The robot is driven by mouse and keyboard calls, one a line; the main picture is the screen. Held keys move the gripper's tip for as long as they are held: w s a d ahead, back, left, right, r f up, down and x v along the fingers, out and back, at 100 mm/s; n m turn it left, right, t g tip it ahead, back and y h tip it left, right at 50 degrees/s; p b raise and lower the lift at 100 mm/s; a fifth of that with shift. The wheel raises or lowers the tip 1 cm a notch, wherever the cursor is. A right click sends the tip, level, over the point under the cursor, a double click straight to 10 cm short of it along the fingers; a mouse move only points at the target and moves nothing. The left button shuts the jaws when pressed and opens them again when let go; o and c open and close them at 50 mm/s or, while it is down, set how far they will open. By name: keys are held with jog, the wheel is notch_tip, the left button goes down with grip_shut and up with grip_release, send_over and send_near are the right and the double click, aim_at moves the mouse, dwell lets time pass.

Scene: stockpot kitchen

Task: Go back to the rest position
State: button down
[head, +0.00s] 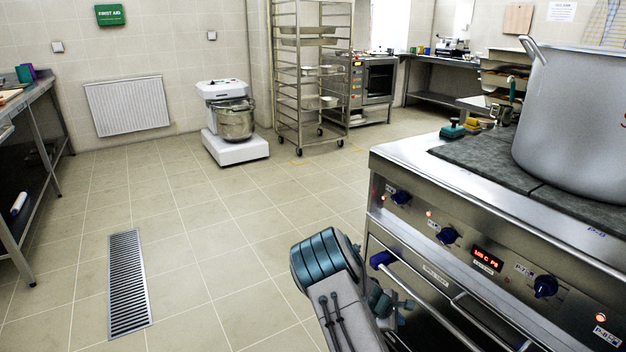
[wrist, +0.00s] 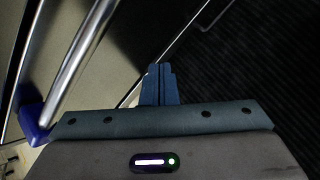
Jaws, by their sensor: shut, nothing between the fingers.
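My gripper (wrist: 160,70) shows in the wrist view with its two blue fingers together and nothing between them. It is close to the stove front, beside a metal bar handle (wrist: 75,65) with a blue end bracket (wrist: 32,122). In the head view my arm is at the lower middle, in front of the stove (head: 440,215). The fingertips cannot be made out clearly there. A large steel stockpot (head: 575,120) stands on the dark stove top (head: 478,160).
The stove's knobs and oven handle (head: 430,290) are close to my arm on the right. Tiled floor (head: 215,230) is open to the left, with a floor drain (head: 128,283). A mixer (head: 233,125) and a rack trolley (head: 313,75) stand at the back. A metal table (head: 28,95) is far left.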

jog(key=s+a+r+m+y+p, duration=0.1)
jog(key=s+r+m+p, duration=0.25)
jog(key=r, duration=0.75)
jog(key=s+a+r+m+g+y+p, duration=0.1)
jog(key=s+a+r+m+y+p, duration=0.25)
jog(key=r, duration=0.85)
jog(key=s+r+m+p, duration=0.35)
jog(key=s+r, duration=0.25)
jog(key=r, duration=0.5)
jog(key=s+a+r+m+y+p, duration=0.1)
jog(key=s+a+r+m+p, duration=0.1)
jog(key=s+r+p, duration=0.3)
jog(key=s+a+r+m+t+y+p, duration=0.1)
jog(key=s+a+r+p, duration=0.3)
jog(key=s+r, duration=1)
notch_tip(320, 180, up, 3)
jog(key=m+p, duration=0.1)
jog(key=p, duration=0.1)
jog(key=shift+s+y+p, duration=0.15)
jog(key=shift+y+p, duration=0.15)
jog(key=shift+y, duration=0.05)
jog(key=shift+f, duration=0.1)
